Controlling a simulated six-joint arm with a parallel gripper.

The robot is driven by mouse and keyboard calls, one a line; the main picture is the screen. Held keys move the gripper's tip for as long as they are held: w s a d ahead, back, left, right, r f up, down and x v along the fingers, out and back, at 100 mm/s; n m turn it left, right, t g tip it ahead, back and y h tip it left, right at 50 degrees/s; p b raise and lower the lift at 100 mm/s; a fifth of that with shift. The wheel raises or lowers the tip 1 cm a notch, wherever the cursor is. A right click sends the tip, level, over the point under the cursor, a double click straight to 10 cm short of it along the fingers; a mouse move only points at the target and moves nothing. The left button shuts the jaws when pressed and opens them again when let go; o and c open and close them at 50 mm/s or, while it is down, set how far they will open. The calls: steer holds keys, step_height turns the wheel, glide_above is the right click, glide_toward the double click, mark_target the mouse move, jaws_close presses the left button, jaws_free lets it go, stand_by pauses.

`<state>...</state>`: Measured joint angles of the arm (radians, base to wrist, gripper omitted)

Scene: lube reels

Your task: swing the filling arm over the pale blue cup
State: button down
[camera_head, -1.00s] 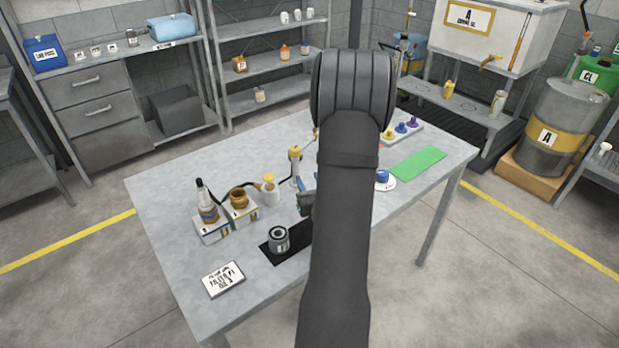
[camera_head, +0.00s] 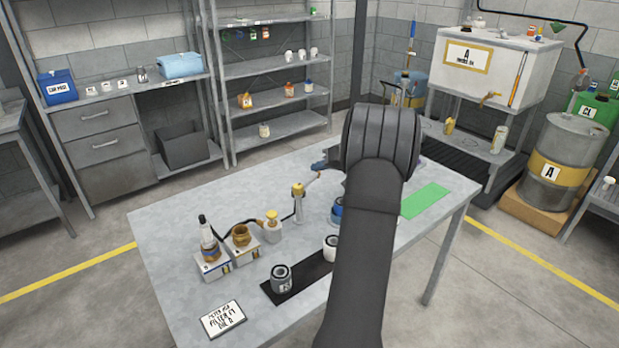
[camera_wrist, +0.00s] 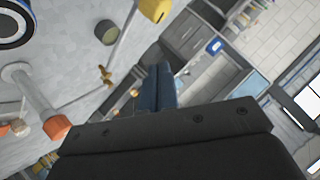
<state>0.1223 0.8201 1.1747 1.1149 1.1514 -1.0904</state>
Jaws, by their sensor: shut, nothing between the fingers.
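A slim post with a yellow head and a short side arm (camera_head: 300,190), which looks like the filling arm, stands on the table. My gripper (camera_head: 322,165) shows left of my wrist, above the table's back part, apart from the post. In the wrist view its blue-grey fingers (camera_wrist: 158,88) are together and empty. A yellow part (camera_wrist: 155,10) is at that view's top.
A dark can (camera_head: 281,278) and a white can (camera_head: 330,247) stand on a black mat. Bottles and jars on boxes (camera_head: 240,240) are at the left. A label card (camera_head: 223,319) lies in front. A green mat (camera_head: 425,200) is at the right.

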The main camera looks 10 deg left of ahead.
steer(key=shift+w+a+f+n+g+h, duration=0.2)
steer(key=shift+w+a+f+n+h, duration=0.25)
steer(key=shift+w+a+f+n, duration=0.65)
steer(key=shift+w+a+f+n+g+h, duration=0.2)
steer(key=shift+w+f+n+h, duration=0.4)
steer(key=shift+f+n, duration=1)
steer(key=shift+w+a+f+n+g+h, duration=0.2)
steer(key=shift+w+a+f+n+h, duration=0.3)
steer(key=shift+w+f+n, duration=0.8)
steer(key=shift+s+d+r+m+t, duration=0.2)
steer(key=shift+s+d+m+t, duration=0.1)
steer(key=shift+s+t, duration=0.15)
steer(key=s+d+m+t+h, duration=0.4)
steer(key=s+m, duration=0.1)
steer(key=m, duration=0.3)
steer(key=shift+s+d, duration=0.25)
steer(key=shift+s, duration=0.15)
